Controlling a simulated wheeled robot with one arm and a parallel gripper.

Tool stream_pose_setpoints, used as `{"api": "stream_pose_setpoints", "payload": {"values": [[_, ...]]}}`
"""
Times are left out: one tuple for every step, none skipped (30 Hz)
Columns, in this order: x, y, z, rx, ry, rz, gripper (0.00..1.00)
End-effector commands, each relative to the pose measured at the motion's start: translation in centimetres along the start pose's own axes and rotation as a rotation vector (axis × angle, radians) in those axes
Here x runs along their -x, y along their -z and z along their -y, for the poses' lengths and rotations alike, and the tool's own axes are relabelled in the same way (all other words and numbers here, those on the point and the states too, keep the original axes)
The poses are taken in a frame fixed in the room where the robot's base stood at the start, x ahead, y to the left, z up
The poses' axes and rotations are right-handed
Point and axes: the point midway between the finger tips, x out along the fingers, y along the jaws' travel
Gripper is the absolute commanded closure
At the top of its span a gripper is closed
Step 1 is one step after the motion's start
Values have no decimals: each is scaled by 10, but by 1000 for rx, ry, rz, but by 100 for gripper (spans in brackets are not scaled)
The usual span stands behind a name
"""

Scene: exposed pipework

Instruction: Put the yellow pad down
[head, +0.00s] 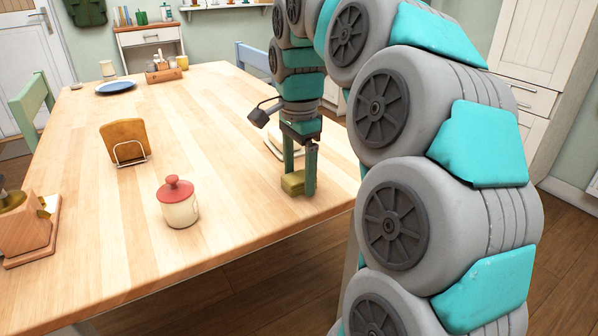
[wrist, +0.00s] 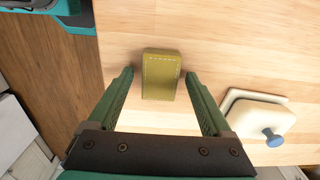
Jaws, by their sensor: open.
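The yellow pad (head: 292,183) is a small olive-yellow block on the wooden table near its right edge. In the wrist view the pad (wrist: 161,75) rests on the tabletop between the fingers, with a dashed line of stitching near its far end. My gripper (head: 298,190) points down over the pad in the head view. In the wrist view my gripper (wrist: 160,78) is open, with a gap between each green finger and the pad. One finger partly hides the pad in the head view.
A cream butter dish (wrist: 262,121) with a blue knob stands right of the pad in the wrist view. A red-lidded jar (head: 178,203), a napkin holder (head: 127,143) and a wooden grinder (head: 25,228) stand on the table (head: 215,130). Its middle is clear.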

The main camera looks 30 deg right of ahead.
Motion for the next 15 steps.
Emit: {"api": "stream_pose_setpoints", "payload": {"values": [[0, 0, 0, 0, 0, 0, 16], [0, 0, 0, 0, 0, 0, 16], [0, 0, 0, 0, 0, 0, 16], [1, 0, 0, 0, 0, 0, 16], [1, 0, 0, 0, 0, 0, 16], [3, 0, 0, 1, 0, 0, 16], [5, 0, 0, 1, 0, 0, 16], [5, 0, 0, 0, 0, 0, 16], [6, 0, 0, 0, 0, 0, 16], [8, 0, 0, -1, -1, 0, 16], [10, 0, 0, -1, -1, 0, 16], [13, 1, 0, -1, 1, -1, 16], [16, 1, 1, -2, 3, -1, 16], [20, 1, 1, -2, 5, -2, 16], [24, 1, 1, -1, 6, -2, 16]]}}
